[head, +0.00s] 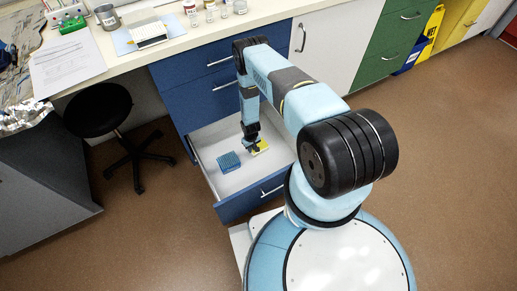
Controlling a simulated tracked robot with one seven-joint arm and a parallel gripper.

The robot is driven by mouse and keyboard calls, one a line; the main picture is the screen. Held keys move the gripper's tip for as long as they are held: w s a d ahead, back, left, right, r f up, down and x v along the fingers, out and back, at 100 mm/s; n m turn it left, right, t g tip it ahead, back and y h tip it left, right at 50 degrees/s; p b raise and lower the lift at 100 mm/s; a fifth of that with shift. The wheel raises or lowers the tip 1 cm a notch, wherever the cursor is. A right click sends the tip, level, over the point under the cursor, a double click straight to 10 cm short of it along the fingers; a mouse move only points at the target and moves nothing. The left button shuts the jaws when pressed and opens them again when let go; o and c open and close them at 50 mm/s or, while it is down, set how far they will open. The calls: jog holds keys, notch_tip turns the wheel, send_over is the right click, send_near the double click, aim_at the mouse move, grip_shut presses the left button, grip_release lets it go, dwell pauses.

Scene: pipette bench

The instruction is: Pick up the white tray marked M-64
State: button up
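No marking M-64 can be read at this size. A pale, box-like item (148,33) on the bench may be a white tray, but I cannot tell. My gripper (252,144) points down inside the open blue-fronted drawer (252,205). It is beside or over a small yellow item (261,147); I cannot tell whether they touch. The fingers are too small and dark to show whether they are open or shut. A blue rack-like block (229,161) lies in the drawer just left of the gripper.
The bench top (170,20) holds a light blue mat (122,42), a grey mug (107,17), several small jars, a green rack (72,24) and papers (66,62). A black stool (98,110) stands left of the drawer. The brown floor (440,150) at right is clear.

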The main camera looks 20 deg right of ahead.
grip_shut()
